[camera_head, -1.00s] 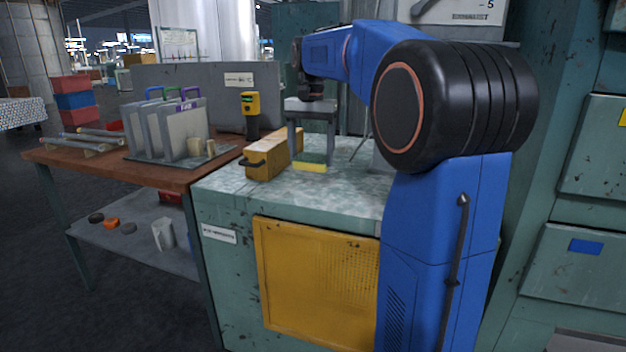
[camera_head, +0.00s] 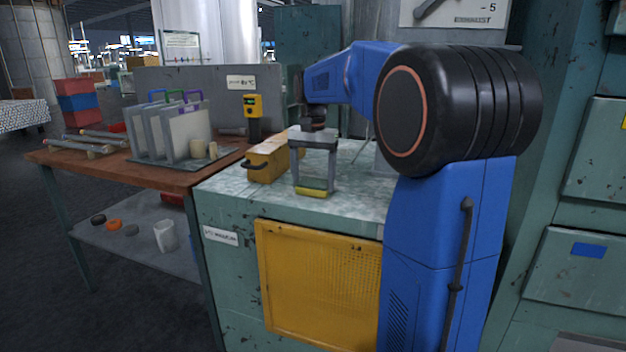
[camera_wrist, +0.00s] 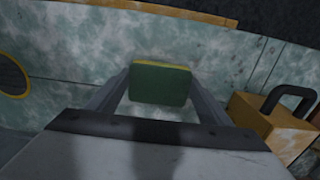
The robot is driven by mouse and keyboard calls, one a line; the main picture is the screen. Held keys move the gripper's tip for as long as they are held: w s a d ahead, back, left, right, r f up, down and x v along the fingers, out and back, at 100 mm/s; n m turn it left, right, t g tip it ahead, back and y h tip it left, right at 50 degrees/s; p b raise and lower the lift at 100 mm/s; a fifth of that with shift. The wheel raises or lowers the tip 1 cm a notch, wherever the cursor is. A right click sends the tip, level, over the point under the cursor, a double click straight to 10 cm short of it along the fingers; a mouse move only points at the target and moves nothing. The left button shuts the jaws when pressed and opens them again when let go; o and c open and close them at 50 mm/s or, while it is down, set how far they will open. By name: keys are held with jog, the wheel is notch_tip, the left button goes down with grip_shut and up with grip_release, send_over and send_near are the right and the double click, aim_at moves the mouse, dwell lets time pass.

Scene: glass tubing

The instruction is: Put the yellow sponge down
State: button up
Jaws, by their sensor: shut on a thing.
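My gripper (camera_head: 314,188) points down over the mottled grey-green worktop (camera_head: 360,200) and is shut on the yellow sponge (camera_head: 312,193). The sponge sits between the fingertips, low over the worktop; I cannot tell whether it touches the surface. In the wrist view the sponge (camera_wrist: 160,84) shows a dark green face with a yellow edge along its top, between the two fingers.
A yellow box with a black handle (camera_head: 266,162) stands just left of my gripper; it also shows in the wrist view (camera_wrist: 262,122). A wooden bench (camera_head: 130,172) with upright panels is farther left. The worktop's front part is clear.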

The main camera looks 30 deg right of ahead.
aim_at(312, 184)
jog(key=o, duration=1)
notch_tip(312, 184, up, 12)
jog(key=shift+r, duration=0.1)
jog(key=s+a+f+n+t, duration=0.1)
jog(key=s+a+f+n, duration=0.3)
jog(key=s, duration=0.3)
jog(key=s+a+f+n+t, duration=0.1)
jog(key=s+a+f, duration=0.45)
jog(key=s, duration=0.25)
jog(key=s+a+f+n+t, duration=0.1)
jog(key=s+a+f, duration=0.1)
jog(key=s+f, duration=0.3)
jog(key=s+a+f+n+t, duration=0.1)
jog(key=s+f+n, duration=0.1)
jog(key=s+f, duration=0.3)
jog(key=s+a+f+n, duration=0.2)
jog(key=s+f, duration=0.2)
jog(key=f, duration=0.2)
jog(key=shift+s+a+f+t, duration=0.1)
jog(key=shift+s+a+t, duration=0.25)
jog(key=shift+s+t, duration=0.05)
